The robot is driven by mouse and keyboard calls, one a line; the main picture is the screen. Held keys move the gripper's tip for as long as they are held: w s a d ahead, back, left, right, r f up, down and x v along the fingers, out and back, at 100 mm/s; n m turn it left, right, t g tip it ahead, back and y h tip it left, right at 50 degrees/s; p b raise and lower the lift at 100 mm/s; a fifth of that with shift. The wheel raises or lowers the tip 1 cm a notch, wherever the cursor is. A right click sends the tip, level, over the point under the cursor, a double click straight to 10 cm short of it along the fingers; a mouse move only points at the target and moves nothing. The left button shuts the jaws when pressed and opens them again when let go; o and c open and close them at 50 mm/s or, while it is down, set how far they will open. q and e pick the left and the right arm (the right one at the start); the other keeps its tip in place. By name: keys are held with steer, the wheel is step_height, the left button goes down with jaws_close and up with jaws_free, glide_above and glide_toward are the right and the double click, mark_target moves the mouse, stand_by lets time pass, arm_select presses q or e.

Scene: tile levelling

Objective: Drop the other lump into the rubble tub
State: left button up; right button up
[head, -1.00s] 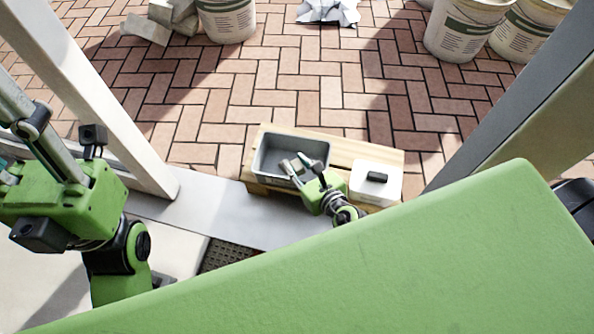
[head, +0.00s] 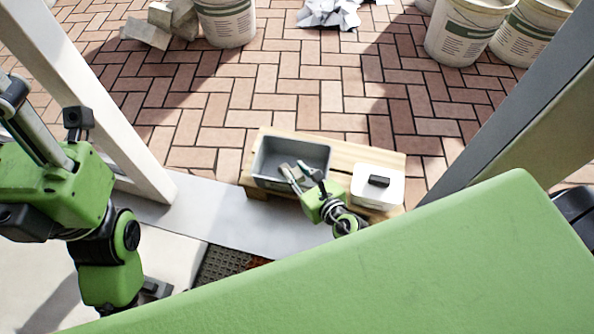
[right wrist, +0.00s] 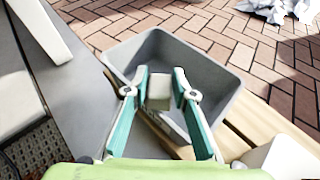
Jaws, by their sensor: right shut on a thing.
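The rubble tub (head: 262,176) is a grey open box on a pale wooden pallet, also seen in the right wrist view (right wrist: 216,66). My right gripper (head: 300,174) reaches over the tub's near right side. In the right wrist view its teal fingers (right wrist: 157,84) are shut on a small pale grey lump (right wrist: 158,92), which shows between the fingertips against the tub's inside. How high the lump hangs above the tub floor I cannot tell.
A white box with a black handle (head: 366,197) sits right of the tub on the pallet (head: 345,150). Posts stand on both sides. Buckets (head: 226,22), stone blocks (head: 160,25) and a crumpled white sheet (head: 330,12) lie beyond. The brick paving between is clear.

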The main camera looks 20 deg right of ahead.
steer(key=o, duration=1.2)
steer(key=shift+c, duration=0.2)
steer(key=shift+r, duration=0.1)
